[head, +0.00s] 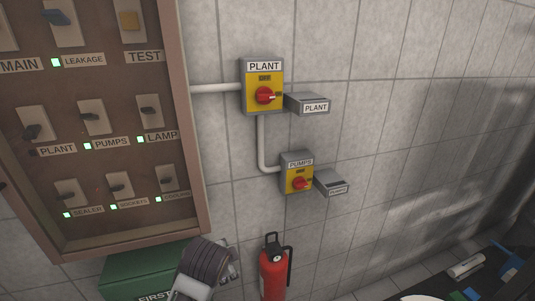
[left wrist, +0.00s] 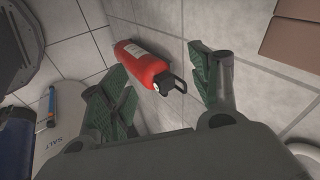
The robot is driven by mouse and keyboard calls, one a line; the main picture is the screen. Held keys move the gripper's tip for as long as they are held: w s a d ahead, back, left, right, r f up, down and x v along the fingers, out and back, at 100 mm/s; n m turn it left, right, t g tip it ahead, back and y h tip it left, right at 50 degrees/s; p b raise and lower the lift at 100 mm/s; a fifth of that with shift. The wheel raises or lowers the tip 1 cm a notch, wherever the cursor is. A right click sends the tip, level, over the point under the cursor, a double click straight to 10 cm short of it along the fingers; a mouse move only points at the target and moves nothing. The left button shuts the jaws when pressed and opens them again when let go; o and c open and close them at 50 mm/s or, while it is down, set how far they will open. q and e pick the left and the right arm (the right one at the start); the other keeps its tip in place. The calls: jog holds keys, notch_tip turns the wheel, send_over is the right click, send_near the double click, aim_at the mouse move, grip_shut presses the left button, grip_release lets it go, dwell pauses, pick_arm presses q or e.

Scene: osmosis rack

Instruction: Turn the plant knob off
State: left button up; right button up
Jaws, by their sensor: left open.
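The plant switch box (head: 263,84) is a grey box with a yellow face, on the tiled wall in the head view. Its red plant knob (head: 264,96) has its handle pointing right, toward the ON side; the OFF mark is above it. A grey block labelled PLANT (head: 308,104) sticks out beside it on the right. My left gripper (left wrist: 165,95) is open and empty in the left wrist view, its two green-padded fingers apart, with the fire extinguisher beyond them. At the bottom of the head view, part of my left arm (head: 205,270) shows. My right gripper is in neither view.
The pumps switch box (head: 298,173) with a red knob is below right, with its own labelled block (head: 330,183). A breaker panel (head: 150,215) is on the left. A red fire extinguisher (head: 273,274) and a green first-aid box (head: 140,270) are below. The wall at right is clear.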

pick_arm(q)
jog(key=w+d+r+m+t, duration=0.1)
jog(key=w+d+r+m, duration=0.2)
jog(key=r, duration=0.3)
jog(key=w+d+r+m+t, duration=0.2)
jog(key=d+r+m, duration=0.1)
jog(key=r, duration=0.3)
jog(key=m+t+y, duration=0.5)
jog(key=m+t, duration=0.2)
jog(key=m, duration=0.6)
send_near(267, 100)
jog(key=v, duration=0.4)
jog(key=shift+d+f, duration=0.15)
jog(key=shift+f, duration=0.05)
jog(key=shift+w, duration=0.15)
jog(key=p+x, duration=0.3)
jog(key=x, duration=0.9)
jog(key=shift+r, duration=0.2)
jog(key=shift+p+x, duration=0.35)
jog(key=shift+x, duration=0.5)
